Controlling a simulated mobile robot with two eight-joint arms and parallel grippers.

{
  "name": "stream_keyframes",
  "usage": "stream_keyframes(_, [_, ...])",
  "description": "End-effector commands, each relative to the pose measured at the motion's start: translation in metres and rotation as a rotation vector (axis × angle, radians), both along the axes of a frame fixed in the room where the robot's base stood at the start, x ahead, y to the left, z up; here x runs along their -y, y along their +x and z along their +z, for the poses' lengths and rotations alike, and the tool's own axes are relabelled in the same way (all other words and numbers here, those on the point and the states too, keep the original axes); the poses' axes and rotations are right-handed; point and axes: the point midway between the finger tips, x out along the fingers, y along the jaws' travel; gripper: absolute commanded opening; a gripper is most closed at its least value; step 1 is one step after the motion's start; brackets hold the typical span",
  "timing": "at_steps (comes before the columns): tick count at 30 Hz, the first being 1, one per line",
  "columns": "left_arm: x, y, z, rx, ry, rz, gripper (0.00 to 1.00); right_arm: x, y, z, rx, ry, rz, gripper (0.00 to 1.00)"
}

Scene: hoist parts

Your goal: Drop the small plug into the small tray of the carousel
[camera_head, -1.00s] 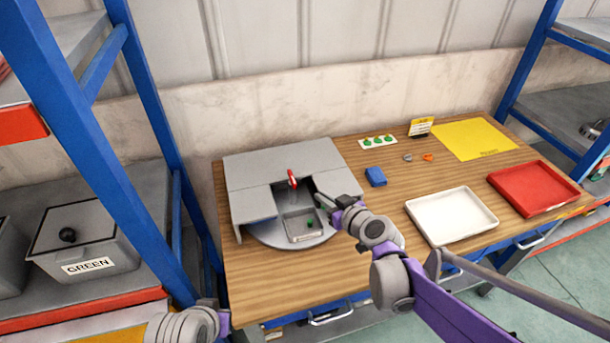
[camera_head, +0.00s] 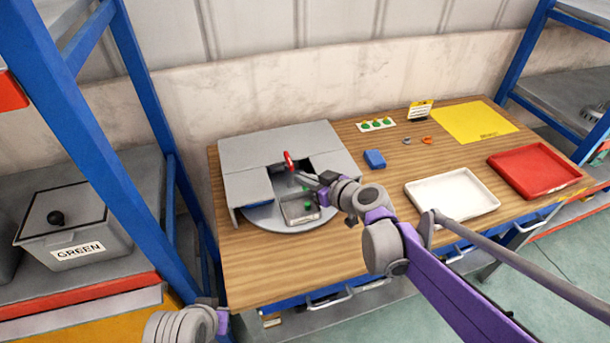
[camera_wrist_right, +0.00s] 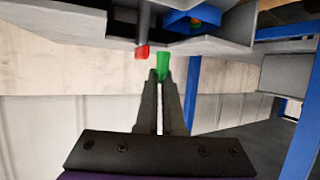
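The carousel (camera_head: 262,218) is a grey housing with a round turntable at the left of the table. A small square tray (camera_head: 318,214) shows in its front opening, with a green piece (camera_head: 307,206) seen in it. My right gripper (camera_head: 303,179) is over the opening, close to a red-tipped lever (camera_head: 288,160). In the right wrist view the right gripper (camera_wrist_right: 163,76) is shut on a small green plug (camera_wrist_right: 164,66), beside the red tip (camera_wrist_right: 142,52). Only a part of my left arm shows at the bottom left; its gripper is out of frame.
A blue block (camera_head: 374,159), a white tray (camera_head: 455,207), a red tray (camera_head: 534,170) and a yellow mat (camera_head: 475,130) lie to the right. A card with green pieces (camera_head: 376,124) is at the back. A grey bin marked GREEN (camera_head: 75,222) stands on the left shelf.

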Motion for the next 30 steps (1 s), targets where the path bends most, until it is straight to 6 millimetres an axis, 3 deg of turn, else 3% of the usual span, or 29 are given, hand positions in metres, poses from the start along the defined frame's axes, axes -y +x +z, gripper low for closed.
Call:
stream_keyframes(7, [0.000, 0.000, 0.000, 0.000, 0.000, 0.000, 0.00, 0.000, 0.001, 0.000, 0.001, 0.000, -0.001, 0.00])
stream_keyframes(13, [0.000, 0.000, 0.000, 0.000, 0.000, 0.000, 0.00, 0.000, 0.001, 0.000, 0.000, 0.000, -0.001, 0.39])
stream_keyframes(23, [0.000, 0.000, 0.000, 0.000, 0.000, 0.000, 0.00, 0.001, -0.001, 0.001, 0.000, 0.000, -0.001, 0.40])
stream_keyframes(30, [0.000, 0.001, 0.003, 0.002, 0.000, 0.000, 0.00, 0.023, -0.025, 0.014, 0.000, 0.000, -0.004, 0.40])
